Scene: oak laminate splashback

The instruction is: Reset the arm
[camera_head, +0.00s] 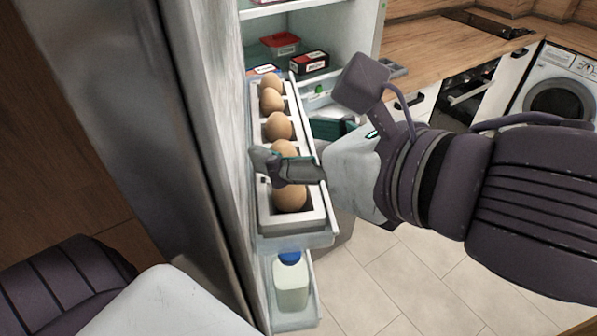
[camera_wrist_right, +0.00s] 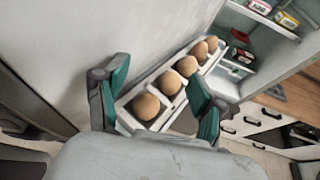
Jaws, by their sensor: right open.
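My right arm reaches in from the right in the head view. Its gripper (camera_head: 292,146) is at the fridge door's egg tray, with its near finger in front of the eggs in the picture. In the right wrist view the gripper (camera_wrist_right: 154,88) has its teal-lined fingers wide apart, with nothing held between them. Brown eggs (camera_head: 278,126) sit in a row in the white egg tray (camera_head: 300,222). The eggs also show beyond the fingers in the right wrist view (camera_wrist_right: 146,107). My left arm shows at the bottom left of the head view, but its gripper is out of view.
The open fridge door carries a lower shelf with a white bottle (camera_head: 291,284). A red-lidded container (camera_head: 279,45) and a dark box (camera_head: 310,63) stand inside the fridge. A wooden counter (camera_head: 440,50) and a washing machine (camera_head: 557,92) are to the right. Tiled floor (camera_head: 430,275) is clear.

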